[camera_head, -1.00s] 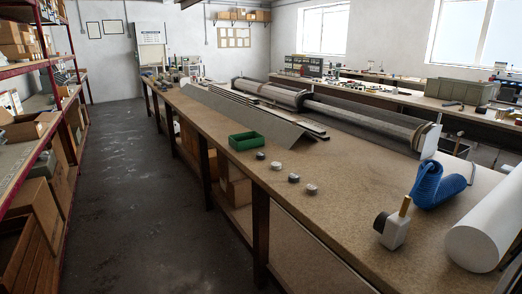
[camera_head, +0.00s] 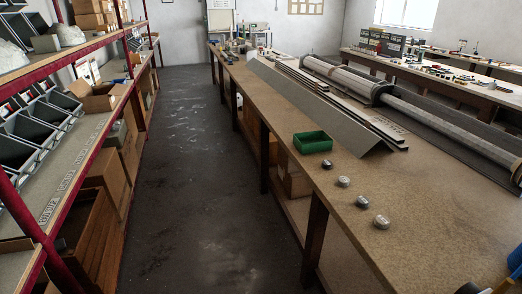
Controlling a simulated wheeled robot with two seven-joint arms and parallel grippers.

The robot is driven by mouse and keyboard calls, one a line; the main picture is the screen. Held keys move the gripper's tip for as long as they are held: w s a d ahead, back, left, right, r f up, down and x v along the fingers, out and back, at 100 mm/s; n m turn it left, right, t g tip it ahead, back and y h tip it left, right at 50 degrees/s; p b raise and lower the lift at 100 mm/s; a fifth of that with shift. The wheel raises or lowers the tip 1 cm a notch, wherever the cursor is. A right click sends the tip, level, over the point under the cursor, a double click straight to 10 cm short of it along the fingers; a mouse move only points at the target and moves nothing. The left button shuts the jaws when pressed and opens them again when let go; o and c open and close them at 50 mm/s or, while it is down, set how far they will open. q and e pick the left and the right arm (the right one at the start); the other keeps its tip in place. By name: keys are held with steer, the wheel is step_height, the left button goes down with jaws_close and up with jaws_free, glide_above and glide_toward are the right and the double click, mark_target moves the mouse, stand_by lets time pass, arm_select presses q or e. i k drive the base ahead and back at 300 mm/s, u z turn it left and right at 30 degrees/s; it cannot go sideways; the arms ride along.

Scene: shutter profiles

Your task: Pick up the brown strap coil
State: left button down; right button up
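I cannot make out a brown strap coil with certainty in the head view. The long workbench (camera_head: 430,225) runs from the near right to the far wall. Neither of my grippers is in view.
A green tray (camera_head: 312,143) and several small grey discs, one at the near end (camera_head: 381,222), lie on the bench beside an angled grey profile (camera_head: 310,105) and long rollers (camera_head: 440,118). A red-framed shelf (camera_head: 62,190) with boxes stands left. The aisle floor (camera_head: 195,200) is clear.

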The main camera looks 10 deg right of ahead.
mark_target(326, 164)
steer(key=u, duration=0.4)
steer(key=i, duration=1.7)
steer(key=z, duration=1.2)
steer(key=i, duration=0.7)
steer(key=z, duration=0.75)
